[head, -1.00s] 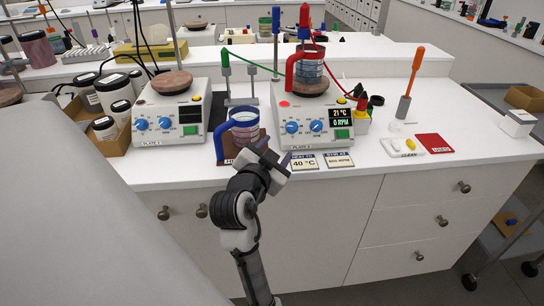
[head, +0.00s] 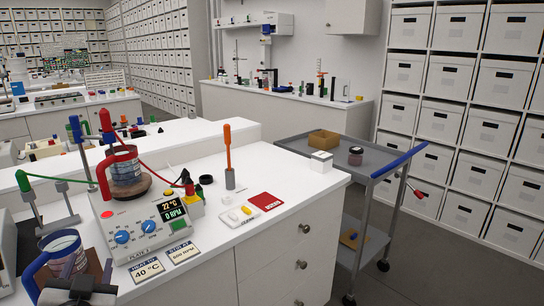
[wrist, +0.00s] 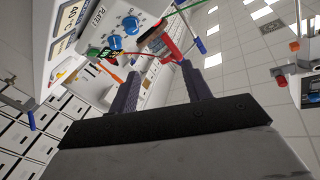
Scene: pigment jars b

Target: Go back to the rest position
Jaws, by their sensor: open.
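My gripper (wrist: 158,78) is open, its two dark fingers spread with nothing between them in the wrist view. In the head view only part of my gripper (head: 76,288) shows, at the bottom left corner, in front of the blue-handled beaker (head: 62,243); whether they touch is unclear. The rest of my arm is out of the head view. The wrist view is tilted, with the hot plate (wrist: 112,22) and a red-handled vessel beyond the fingers.
The hot plate (head: 148,226) carries a red-handled beaker (head: 124,168) and reads 22 °C, 0 RPM. An orange-handled tool (head: 228,150) stands upright on the white counter (head: 270,165). A grey cart (head: 376,178) stands right of it. Open floor (head: 450,260) lies at the right.

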